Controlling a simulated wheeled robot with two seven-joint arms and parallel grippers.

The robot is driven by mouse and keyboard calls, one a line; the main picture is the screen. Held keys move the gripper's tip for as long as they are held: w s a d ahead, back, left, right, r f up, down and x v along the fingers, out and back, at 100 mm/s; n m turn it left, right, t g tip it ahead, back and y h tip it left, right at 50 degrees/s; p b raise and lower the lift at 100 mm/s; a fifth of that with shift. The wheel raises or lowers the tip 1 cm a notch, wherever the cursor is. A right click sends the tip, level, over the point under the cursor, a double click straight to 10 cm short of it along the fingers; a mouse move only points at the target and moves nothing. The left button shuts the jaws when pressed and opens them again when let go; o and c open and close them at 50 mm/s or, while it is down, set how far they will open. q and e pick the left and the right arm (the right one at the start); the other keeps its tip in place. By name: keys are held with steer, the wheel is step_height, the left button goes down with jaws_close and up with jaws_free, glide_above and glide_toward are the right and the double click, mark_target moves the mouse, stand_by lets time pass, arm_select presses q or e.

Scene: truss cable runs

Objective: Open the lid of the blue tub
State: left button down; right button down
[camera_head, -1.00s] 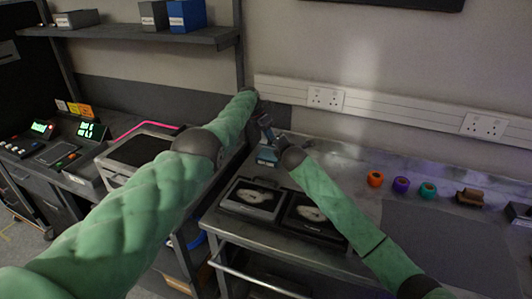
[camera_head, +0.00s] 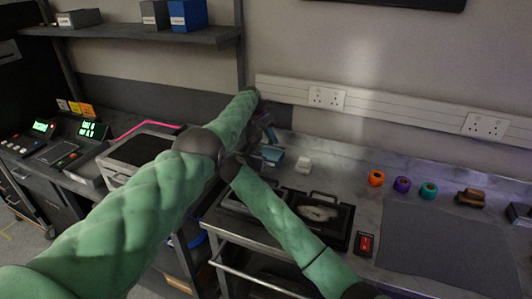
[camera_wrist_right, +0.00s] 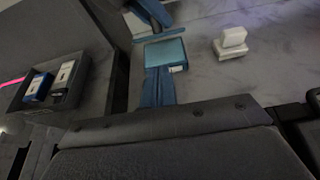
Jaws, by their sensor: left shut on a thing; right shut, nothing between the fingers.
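The blue tub (camera_head: 273,154) stands on the metal bench near the wall. It shows from above in the right wrist view (camera_wrist_right: 165,53) as a small pale blue square; I cannot make out how its lid stands. My left gripper (camera_head: 267,129) reaches down over the tub and is shut on it; whether on its lid or its body I cannot tell. Part of it shows at the top of the right wrist view. My right gripper (camera_wrist_right: 159,74) is shut and empty, its blue fingers close to the tub's near side.
Stacked white blocks (camera_head: 304,164) sit right of the tub. Orange (camera_head: 376,178), purple and teal rings stand further right. My arms cross close together.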

steer(key=x, duration=1)
steer(key=shift+s+d, duration=0.1)
steer(key=shift+d, duration=0.1)
